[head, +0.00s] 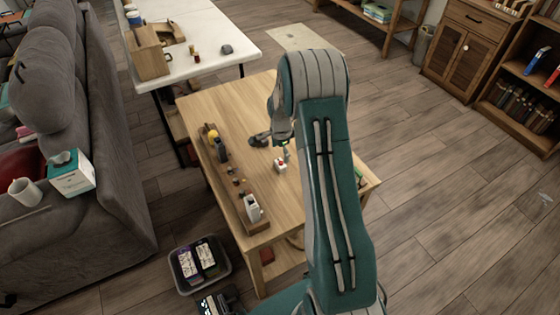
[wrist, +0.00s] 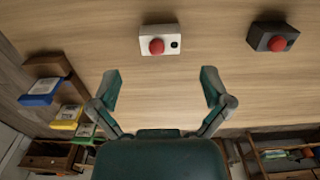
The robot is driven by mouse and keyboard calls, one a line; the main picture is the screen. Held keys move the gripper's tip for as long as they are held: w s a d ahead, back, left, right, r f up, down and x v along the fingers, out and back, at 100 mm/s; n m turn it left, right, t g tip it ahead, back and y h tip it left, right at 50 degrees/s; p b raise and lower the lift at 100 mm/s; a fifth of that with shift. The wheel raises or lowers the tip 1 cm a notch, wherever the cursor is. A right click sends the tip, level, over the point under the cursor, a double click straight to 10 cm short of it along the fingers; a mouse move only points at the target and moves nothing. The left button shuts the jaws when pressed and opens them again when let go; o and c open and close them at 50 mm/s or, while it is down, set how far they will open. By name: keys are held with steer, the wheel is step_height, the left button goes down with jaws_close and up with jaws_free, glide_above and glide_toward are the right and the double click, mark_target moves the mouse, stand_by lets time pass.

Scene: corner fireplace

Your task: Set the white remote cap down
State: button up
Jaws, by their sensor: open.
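A small white box with a red round top and a dark spot, which looks like the white remote (wrist: 174,33), lies on the wooden table. In the head view it is the small white and red thing (head: 281,167) on the tabletop below my arm's end. My gripper (wrist: 160,88) is open, with its two fingers spread wide and nothing between them. The white box is ahead of the fingertips, apart from them, roughly centred between them in the wrist view. In the head view my gripper (head: 284,150) is small and partly hidden by my arm.
A dark box with a red round top (wrist: 270,37) lies right of the white one in the wrist view. A long wooden tray (head: 239,198) with several small items lines the table's left side. The wooden table (head: 215,105) has bare room at its far left. A grey sofa (head: 95,130) stands left.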

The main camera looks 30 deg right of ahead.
step_height(320, 180, up, 6)
step_height(320, 180, up, 11)
steer(key=n+t, duration=0.1)
steer(key=n, duration=0.3)
glide_above(280, 161)
steer(key=s+a, duration=0.3)
steer(key=a, duration=0.2)
steer(key=s+a+r+n+t, duration=0.2)
steer(key=s+a+r+n, duration=0.25)
steer(key=s+r, duration=0.4)
steer(key=s+a+r+n+t, duration=0.1)
steer(key=s+a+r+n, duration=0.2)
steer(key=s, duration=0.5)
steer(key=s+a+r+n+t, duration=0.1)
steer(key=s+a+r+n, duration=0.2)
steer(key=s+n, duration=0.3)
steer(key=s+a, duration=0.1)
steer(key=s, duration=0.2)
steer(key=shift+s+a+t, duration=0.25)
steer(key=shift+t, duration=0.05)
steer(key=shift+n, duration=0.25)
